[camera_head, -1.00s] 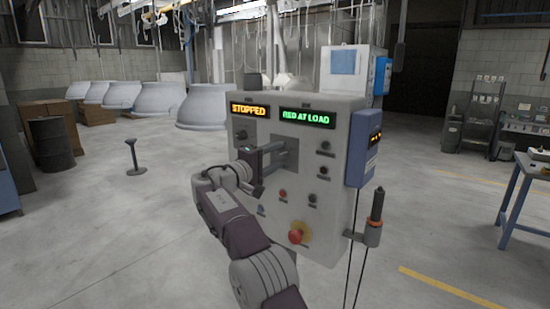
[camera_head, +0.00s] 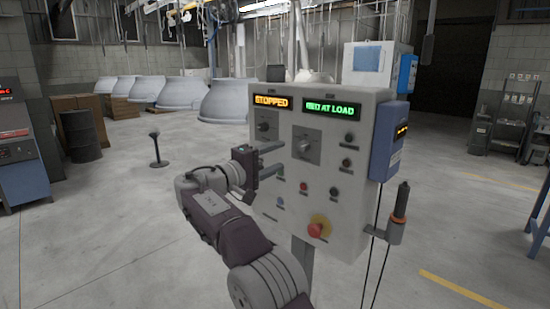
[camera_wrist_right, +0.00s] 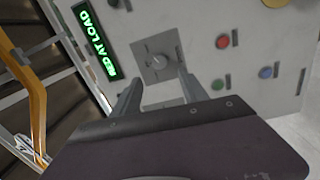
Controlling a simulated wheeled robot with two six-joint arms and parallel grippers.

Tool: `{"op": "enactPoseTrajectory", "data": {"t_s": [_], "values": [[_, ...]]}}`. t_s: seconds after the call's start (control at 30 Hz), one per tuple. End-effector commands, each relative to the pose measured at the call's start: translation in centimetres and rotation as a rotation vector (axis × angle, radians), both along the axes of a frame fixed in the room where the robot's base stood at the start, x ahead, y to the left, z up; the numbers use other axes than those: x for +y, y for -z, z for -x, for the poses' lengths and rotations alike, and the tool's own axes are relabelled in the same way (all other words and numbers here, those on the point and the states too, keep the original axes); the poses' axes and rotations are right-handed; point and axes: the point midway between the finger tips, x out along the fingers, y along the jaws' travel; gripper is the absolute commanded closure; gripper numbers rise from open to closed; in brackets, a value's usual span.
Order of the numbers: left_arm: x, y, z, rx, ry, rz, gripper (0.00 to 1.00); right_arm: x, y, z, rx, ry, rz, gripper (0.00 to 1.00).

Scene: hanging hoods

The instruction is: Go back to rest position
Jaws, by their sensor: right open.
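My right gripper (camera_head: 272,160) is open and empty in front of the grey control panel (camera_head: 350,215). Its two fingers point at the panel, and a rotary knob (camera_head: 307,147) on a square plate lies just beyond their tips. In the right wrist view the same knob (camera_wrist_right: 157,62) shows clear of the spread fingers (camera_wrist_right: 160,95). The panel's displays read "STOPPED" (camera_head: 270,101) in orange and "RED AT LOAD" (camera_head: 333,108) in green. A red emergency button (camera_head: 315,229) sits low on the panel. My left gripper is not in view.
A handheld device on a holder (camera_head: 398,215) hangs at the panel's right side, with cables below. A black post (camera_head: 157,150) and a dark barrel (camera_head: 80,130) stand at left. Large grey hoods (camera_head: 222,100) line the back. A blue table (camera_head: 540,220) is at right. Open floor lies left.

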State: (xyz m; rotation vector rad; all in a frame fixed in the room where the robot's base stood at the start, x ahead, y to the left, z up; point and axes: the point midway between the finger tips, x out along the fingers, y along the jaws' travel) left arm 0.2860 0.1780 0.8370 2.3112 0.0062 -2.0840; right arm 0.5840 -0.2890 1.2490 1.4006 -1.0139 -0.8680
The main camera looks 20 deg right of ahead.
Motion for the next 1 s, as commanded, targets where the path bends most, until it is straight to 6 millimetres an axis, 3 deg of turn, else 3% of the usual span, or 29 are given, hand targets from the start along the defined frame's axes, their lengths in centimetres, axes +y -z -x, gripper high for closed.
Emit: {"op": "enactPoseTrajectory", "data": {"t_s": [0.17,0.27,0.4,0.47,0.57,0.67,0.73,0.9,1.0], "values": [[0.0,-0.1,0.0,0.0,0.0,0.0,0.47,-0.1,-0.1,0.0,0.0,0.001,0.0,0.49],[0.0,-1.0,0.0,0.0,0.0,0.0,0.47,-1.0,-1.7,0.6,-0.015,0.016,-0.004,0.49],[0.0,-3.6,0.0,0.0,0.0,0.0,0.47,-4.3,-6.8,3.7,-0.036,0.068,-0.024,0.49],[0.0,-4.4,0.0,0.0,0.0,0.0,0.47,-5.6,-5.6,4.8,0.03,0.077,-0.078,0.49],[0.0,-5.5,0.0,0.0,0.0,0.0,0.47,-6.9,-1.8,6.1,0.153,0.052,-0.203,0.49],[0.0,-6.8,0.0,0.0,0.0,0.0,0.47,-6.9,3.8,8.3,0.286,0.015,-0.377,0.49],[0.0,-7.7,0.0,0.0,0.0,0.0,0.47,-6.0,8.8,10.9,0.377,-0.01,-0.537,0.49],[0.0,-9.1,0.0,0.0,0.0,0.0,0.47,-0.4,20.7,20.0,0.505,-0.012,-0.982,0.49],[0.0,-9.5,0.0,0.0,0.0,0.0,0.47,3.9,25.9,25.6,0.501,0.038,-1.233,0.49]]}}
